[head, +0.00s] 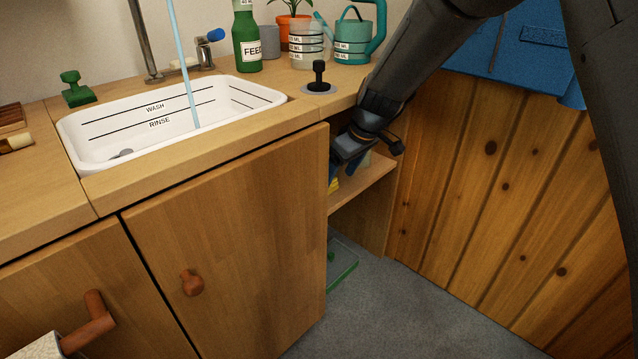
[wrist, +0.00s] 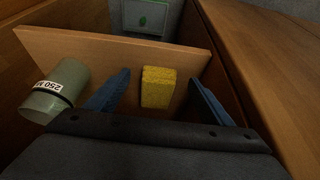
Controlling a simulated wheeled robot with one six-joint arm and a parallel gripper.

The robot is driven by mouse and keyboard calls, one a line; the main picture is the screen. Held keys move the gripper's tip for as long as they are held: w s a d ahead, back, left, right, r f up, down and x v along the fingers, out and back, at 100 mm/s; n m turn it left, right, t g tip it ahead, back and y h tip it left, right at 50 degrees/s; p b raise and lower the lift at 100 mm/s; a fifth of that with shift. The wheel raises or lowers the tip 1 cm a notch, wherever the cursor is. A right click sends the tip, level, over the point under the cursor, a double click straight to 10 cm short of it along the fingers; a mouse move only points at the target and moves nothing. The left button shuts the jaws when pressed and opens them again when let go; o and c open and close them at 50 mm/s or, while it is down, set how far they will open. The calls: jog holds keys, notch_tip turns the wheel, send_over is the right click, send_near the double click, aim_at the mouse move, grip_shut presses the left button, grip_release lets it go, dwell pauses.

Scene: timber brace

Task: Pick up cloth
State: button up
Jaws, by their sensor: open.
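A yellow, rough-faced block (wrist: 157,88), perhaps the folded cloth or a sponge, sits on the wooden shelf (wrist: 110,50) inside the cupboard. In the head view only a small yellow patch (head: 334,186) of it shows beneath my gripper (head: 345,158). In the wrist view the blue fingers of my gripper (wrist: 160,78) are open, one on each side of the yellow block. Whether they touch it I cannot tell. No other cloth is clearly seen.
The cupboard door (head: 230,240) and counter edge flank the opening. A sink (head: 170,120) with running water, a green bottle (head: 246,38) and a teal watering can (head: 353,42) are above.

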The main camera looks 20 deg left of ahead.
aim_at(332, 188)
jog(key=b+x, duration=0.1)
jog(key=x, duration=0.3)
jog(key=shift+f, duration=0.15)
jog(key=c, duration=1.2)
jog(key=shift+o, duration=0.2)
jog(key=shift+r+p, duration=0.25)
jog(key=shift+p, duration=0.1)
jog(key=s+d, duration=0.3)
jog(key=d, duration=0.5)
jog(key=s+d, duration=0.4)
jog(key=d, duration=0.4)
jog(key=shift+d+p, duration=0.3)
